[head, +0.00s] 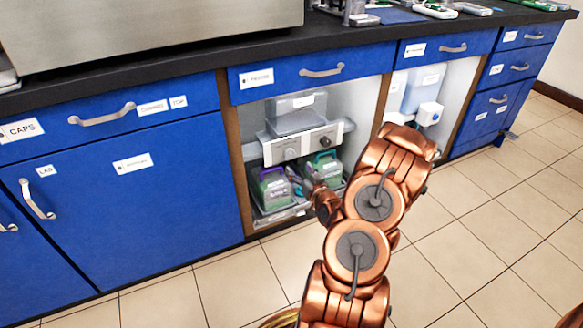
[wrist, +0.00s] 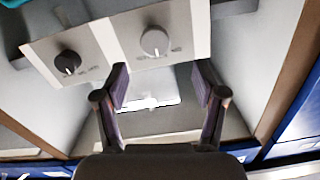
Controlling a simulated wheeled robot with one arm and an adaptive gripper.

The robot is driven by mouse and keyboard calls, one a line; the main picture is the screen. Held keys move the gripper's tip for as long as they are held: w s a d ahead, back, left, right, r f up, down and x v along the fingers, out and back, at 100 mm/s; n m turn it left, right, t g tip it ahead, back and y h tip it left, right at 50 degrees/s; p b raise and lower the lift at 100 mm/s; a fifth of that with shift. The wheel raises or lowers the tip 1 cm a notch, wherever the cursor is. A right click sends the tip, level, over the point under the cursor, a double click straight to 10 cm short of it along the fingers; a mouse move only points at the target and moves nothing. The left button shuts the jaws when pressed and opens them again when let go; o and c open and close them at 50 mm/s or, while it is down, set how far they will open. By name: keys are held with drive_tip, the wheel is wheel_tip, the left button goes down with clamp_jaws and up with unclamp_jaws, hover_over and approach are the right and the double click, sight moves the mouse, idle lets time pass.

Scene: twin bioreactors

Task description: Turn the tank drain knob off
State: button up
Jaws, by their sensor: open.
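A pale control panel (head: 308,142) with two knobs sits inside the open cabinet bay. In the wrist view the panel (wrist: 108,48) shows a light grey knob (wrist: 155,41) at the right and a black knob (wrist: 67,62) at the left. Each has a white pointer line. The small print by them is too blurred to read, so I cannot tell which is the tank drain knob. My gripper (wrist: 160,82) is open and empty, its two fingers just below the grey knob in the wrist view and apart from it. In the head view my gripper (head: 315,180) is partly hidden by my arm.
Below the panel are two green-grey containers, one with a purple handle (head: 270,187) and one with a green top (head: 325,168). A clear bin (head: 297,113) stands above it. Wooden cabinet sides (head: 232,150) bound the bay. Tiled floor (head: 470,220) is free at the right.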

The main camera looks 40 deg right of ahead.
sight(290, 156)
drive_tip(key=shift+d+b+x, duration=0.15)
drive_tip(key=shift+b+x, duration=0.55)
drive_tip(key=shift+x, duration=1.15)
drive_tip(key=shift+d+b+x, duration=0.2)
drive_tip(key=shift+b+x, duration=0.45)
drive_tip(key=shift+x, duration=1.2)
drive_tip(key=shift+s+f, duration=0.1)
drive_tip(key=shift+f, duration=0.05)
drive_tip(key=c, duration=1.1)
